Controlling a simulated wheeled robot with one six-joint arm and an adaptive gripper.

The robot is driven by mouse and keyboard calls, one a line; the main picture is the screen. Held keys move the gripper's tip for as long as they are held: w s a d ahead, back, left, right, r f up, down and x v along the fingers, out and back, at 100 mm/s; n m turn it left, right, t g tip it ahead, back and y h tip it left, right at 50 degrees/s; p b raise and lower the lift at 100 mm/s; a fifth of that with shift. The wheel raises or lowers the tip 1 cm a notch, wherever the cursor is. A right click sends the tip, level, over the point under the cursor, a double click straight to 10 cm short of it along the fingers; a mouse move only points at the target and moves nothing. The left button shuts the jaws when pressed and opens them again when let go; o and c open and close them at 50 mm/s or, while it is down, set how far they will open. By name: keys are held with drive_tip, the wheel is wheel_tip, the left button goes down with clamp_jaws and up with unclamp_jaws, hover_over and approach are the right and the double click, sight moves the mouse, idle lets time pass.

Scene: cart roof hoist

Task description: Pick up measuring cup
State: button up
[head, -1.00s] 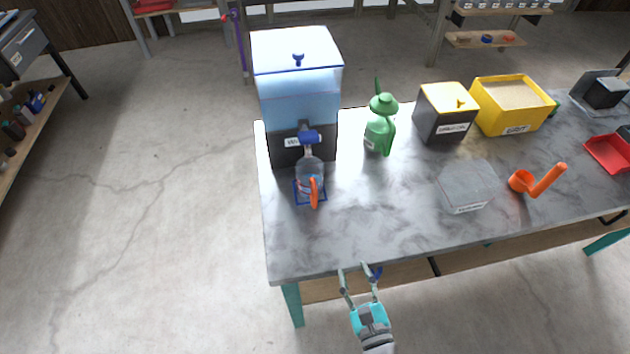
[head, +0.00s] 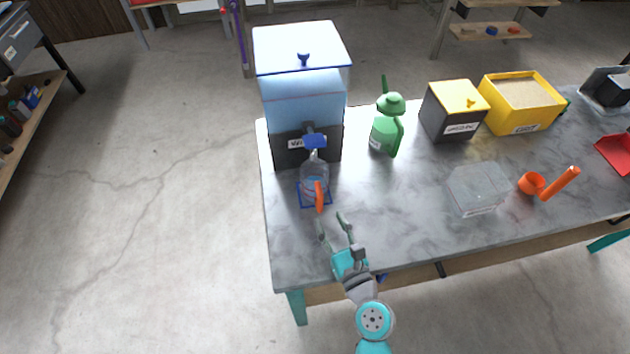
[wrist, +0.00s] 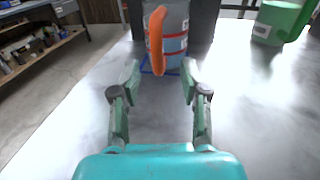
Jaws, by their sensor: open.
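A clear measuring cup (head: 313,177) with an orange handle stands upright on a blue-edged mat (head: 328,203) under the tap of the water dispenser (head: 303,95). In the wrist view the cup (wrist: 176,30) shows red and blue bands, and its orange handle (wrist: 157,40) faces me. My gripper (head: 334,220) is open and empty over the table's front left part, in front of the cup and apart from it. In the wrist view my gripper (wrist: 160,82) has its fingers spread, with the cup beyond the fingertips, roughly between them.
A green watering can (head: 385,133), a black box with a yellow lid (head: 453,118) and a yellow bin of sand-coloured material (head: 523,112) stand along the back. A clear box (head: 478,190) and an orange scoop (head: 533,183) lie to the right. The table (head: 400,220) is clear around my gripper.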

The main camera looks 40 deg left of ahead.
sight(321, 209)
drive_tip(key=shift+f+x, duration=0.15)
drive_tip(key=shift+x, duration=1.4)
drive_tip(key=shift+f+x, duration=0.1)
drive_tip(key=shift+x, duration=1.45)
drive_tip(key=shift+s, duration=0.15)
clamp_jaws()
